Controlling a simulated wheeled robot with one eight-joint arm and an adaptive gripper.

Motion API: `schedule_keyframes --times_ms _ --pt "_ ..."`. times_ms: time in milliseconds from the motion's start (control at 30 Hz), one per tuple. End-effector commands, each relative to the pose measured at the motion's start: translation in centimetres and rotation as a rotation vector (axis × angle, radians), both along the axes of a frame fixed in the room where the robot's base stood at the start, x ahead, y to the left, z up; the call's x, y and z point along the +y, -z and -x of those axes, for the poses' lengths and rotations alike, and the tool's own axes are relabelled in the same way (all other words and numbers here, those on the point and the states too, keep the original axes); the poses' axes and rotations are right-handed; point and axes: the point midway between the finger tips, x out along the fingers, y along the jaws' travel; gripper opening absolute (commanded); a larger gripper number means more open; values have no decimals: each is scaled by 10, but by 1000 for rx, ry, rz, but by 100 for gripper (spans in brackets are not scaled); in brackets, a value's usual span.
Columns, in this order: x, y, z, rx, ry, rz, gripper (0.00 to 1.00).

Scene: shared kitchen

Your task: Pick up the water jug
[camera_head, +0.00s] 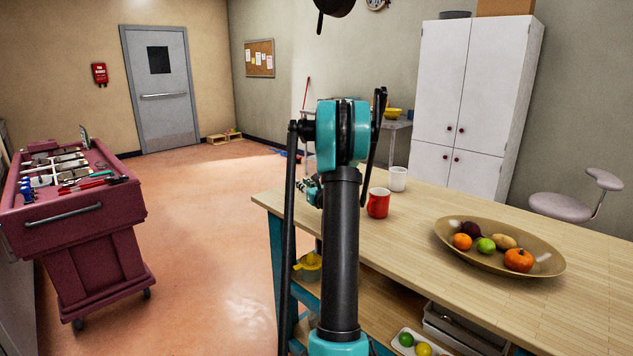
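I cannot pick out a water jug for certain. A yellow-topped vessel (308,262) is partly visible on the lower level of the wooden table, left of my arm; I cannot tell if it is a jug. A red mug (378,203) and a white cup (397,179) stand on the tabletop just right of my arm. My arm rises upright in the middle of the view and hides part of the table. My gripper (311,191) seems to show as a small teal and dark part left of the arm; its fingers are not clear.
The wooden table (430,225) bears a wide bowl (468,264) of fruit and vegetables. A tray with green and yellow fruit (407,339) sits lower. A red tool cart (95,270) stands at left, a white cabinet (480,70) behind. The floor (205,250) between is clear.

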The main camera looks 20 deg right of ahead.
Motion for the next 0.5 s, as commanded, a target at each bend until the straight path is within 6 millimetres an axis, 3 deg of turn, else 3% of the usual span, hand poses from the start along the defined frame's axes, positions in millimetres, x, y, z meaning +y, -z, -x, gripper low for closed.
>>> schedule_keyframes --times_ms 333,500 --pt "1 -9 -42 0 -2 0 19" --pt "1 -9 -51 0 1 0 19"
